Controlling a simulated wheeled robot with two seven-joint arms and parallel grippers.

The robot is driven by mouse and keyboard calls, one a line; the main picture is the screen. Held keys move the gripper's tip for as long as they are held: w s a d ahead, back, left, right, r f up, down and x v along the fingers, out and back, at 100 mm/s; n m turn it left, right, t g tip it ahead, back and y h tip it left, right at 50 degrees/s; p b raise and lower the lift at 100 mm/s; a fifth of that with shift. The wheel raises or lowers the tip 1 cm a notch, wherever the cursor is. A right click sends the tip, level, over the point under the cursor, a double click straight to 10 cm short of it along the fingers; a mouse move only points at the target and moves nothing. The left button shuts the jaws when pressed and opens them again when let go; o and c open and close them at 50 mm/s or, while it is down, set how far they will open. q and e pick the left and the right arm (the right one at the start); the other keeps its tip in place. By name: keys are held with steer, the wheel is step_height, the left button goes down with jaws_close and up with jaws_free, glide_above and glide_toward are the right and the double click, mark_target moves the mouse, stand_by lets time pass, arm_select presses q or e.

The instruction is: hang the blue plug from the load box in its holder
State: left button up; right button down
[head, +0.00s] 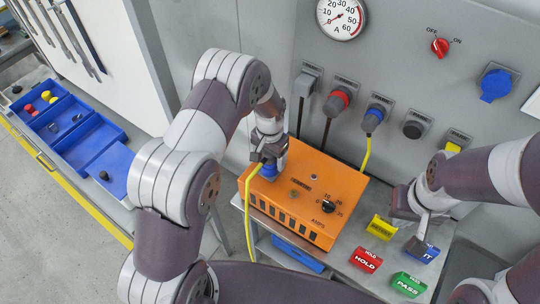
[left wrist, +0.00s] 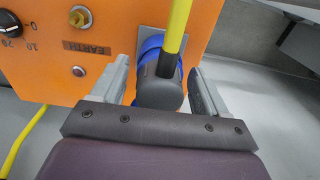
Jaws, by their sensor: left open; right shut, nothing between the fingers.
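The orange load box (head: 310,195) stands on the grey bench. The blue plug (head: 268,171) sits at the box's left end, with a yellow cable running down from it. In the left wrist view the blue plug (left wrist: 152,47) is against a grey plate on the orange face (left wrist: 75,60). My left gripper (head: 268,155) is at the plug; its open fingers (left wrist: 158,70) stand on either side of it, apparently with gaps. My right gripper (head: 418,242) is shut and empty above the bench's right part. I cannot make out which fitting is the plug's holder.
A closed blue cover (head: 495,85) is further right. HOLD (head: 366,260) and PASS (head: 408,284) blocks lie on the bench. Blue trays (head: 90,147) are at left.

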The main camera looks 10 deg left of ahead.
stand_by(0.4)
